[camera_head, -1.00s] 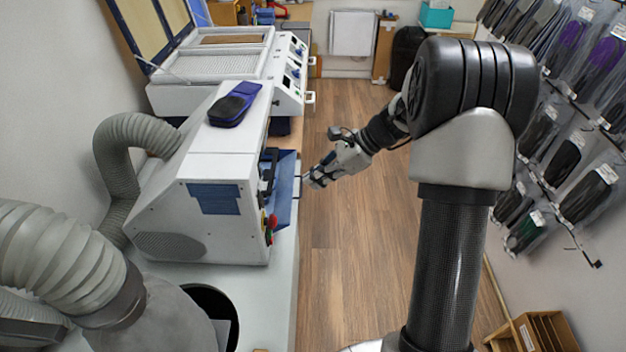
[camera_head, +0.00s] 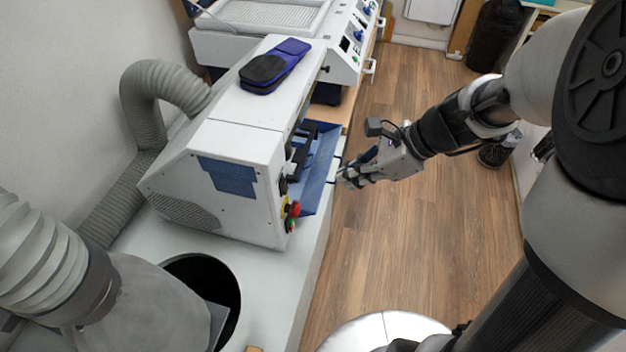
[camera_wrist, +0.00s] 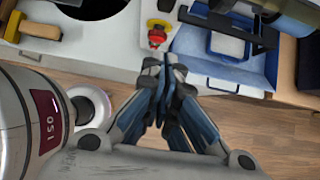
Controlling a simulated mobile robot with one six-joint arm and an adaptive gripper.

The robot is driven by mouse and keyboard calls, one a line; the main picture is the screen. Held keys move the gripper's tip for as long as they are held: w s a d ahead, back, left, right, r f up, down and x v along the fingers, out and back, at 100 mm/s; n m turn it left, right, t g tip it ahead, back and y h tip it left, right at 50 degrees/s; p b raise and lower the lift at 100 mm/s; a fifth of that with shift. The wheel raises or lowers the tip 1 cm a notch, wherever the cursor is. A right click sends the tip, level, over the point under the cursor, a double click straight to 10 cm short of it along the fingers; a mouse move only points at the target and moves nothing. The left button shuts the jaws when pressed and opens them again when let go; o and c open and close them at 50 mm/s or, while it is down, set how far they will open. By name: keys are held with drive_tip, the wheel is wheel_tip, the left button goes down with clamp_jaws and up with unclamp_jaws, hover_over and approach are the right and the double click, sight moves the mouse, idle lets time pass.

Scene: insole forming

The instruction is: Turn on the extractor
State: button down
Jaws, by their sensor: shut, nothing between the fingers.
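The extractor is most likely the white boxy machine (camera_head: 232,150) on the bench, with a grey ribbed hose behind it; the frames do not confirm this. On its front right corner are a red knob on yellow (camera_head: 293,209) and a green button (camera_head: 290,225). In the wrist view the red and yellow switch (camera_wrist: 157,33) is just beyond the fingertips. My gripper (camera_head: 343,180) is shut and empty. It hangs over the floor side of the bench, beside the blue tray (camera_head: 318,175) of the machine, apart from the switch. Whether the extractor runs cannot be seen.
A second white machine (camera_head: 262,45) stands behind. Blue and black insoles (camera_head: 272,68) lie on the first machine. A black round opening (camera_head: 205,285) is in the bench (camera_head: 262,275) at the front.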

sight(285, 187)
drive_tip(key=shift+s, duration=0.1)
drive_tip(key=a+r+b+x, duration=0.1)
drive_tip(key=x, duration=0.5)
drive_tip(key=a+b+x, duration=0.1)
drive_tip(key=b+x, duration=0.1)
drive_tip(key=x, duration=0.5)
drive_tip(key=shift+w+r, duration=0.35)
drive_tip(key=shift+r, duration=0.1)
drive_tip(key=shift+a, duration=0.15)
